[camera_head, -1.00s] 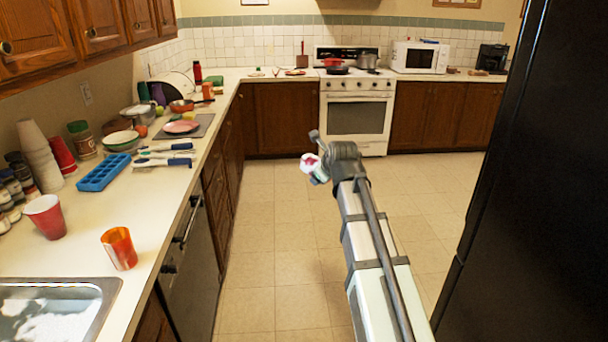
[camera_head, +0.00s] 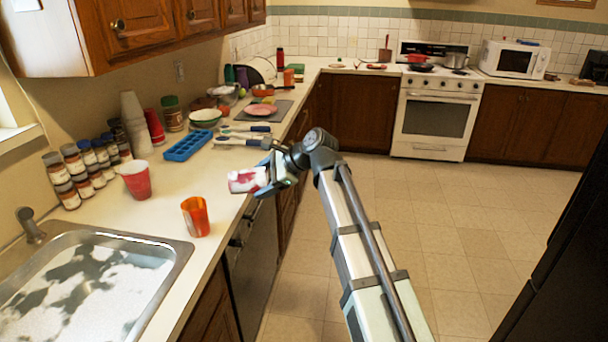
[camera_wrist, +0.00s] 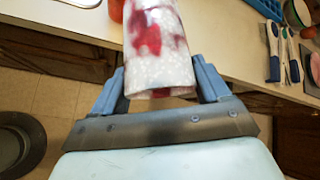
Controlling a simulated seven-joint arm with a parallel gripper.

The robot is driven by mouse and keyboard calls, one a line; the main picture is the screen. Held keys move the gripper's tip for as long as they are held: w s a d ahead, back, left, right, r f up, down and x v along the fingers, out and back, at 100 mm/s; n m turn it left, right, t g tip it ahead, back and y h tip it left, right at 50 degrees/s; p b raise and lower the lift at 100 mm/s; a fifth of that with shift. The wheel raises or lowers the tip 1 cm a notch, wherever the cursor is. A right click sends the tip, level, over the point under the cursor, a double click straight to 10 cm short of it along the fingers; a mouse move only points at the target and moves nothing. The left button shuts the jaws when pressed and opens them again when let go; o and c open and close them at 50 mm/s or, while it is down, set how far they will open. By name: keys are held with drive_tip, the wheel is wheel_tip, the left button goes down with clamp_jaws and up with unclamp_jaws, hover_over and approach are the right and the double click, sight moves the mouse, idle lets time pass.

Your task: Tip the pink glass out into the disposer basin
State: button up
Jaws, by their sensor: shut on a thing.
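My gripper (camera_head: 270,177) is shut on a glass with white and pink-red patches (camera_head: 243,181). In the wrist view the same glass (camera_wrist: 160,48) sits between the two blue-grey fingers (camera_wrist: 160,85). In the head view the glass lies nearly on its side, pointing left, just off the counter's front edge near the dishwasher. Its contents are not visible. The metal sink (camera_head: 172,262) is at the lower left, with a blotchy white and grey inside. The glass is apart from the sink, to its right and farther back. The drain is not visible.
An orange cup (camera_head: 195,217) stands on the counter between the glass and the sink. A red cup (camera_head: 135,180), spice jars (camera_head: 68,180) and a blue tray (camera_head: 188,146) stand behind it. The faucet (camera_head: 30,225) rises at the sink's back. The floor is clear.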

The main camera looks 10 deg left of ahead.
drive_tip(key=s+a+f+n+g+h, duration=0.25)
drive_tip(key=s+a+n+g, duration=0.2)
drive_tip(key=s+a, duration=0.75)
drive_tip(key=s+a+f+n+g+h, duration=0.25)
drive_tip(key=s+a+n, duration=0.35)
drive_tip(key=s+a, duration=0.65)
drive_tip(key=s+a+f+n+g+h, duration=0.2)
drive_tip(key=s+a+f+n+g, duration=0.3)
drive_tip(key=s+a, duration=0.75)
drive_tip(key=w+a+r+n+t+y, duration=0.1)
drive_tip(key=a+r+n+t, duration=0.2)
drive_tip(key=t, duration=1.4)
drive_tip(key=shift+r+n+y, duration=0.35)
drive_tip(key=shift+r+y, duration=0.05)
drive_tip(key=shift+r, duration=0.75)
drive_tip(key=shift+w+a, duration=0.1)
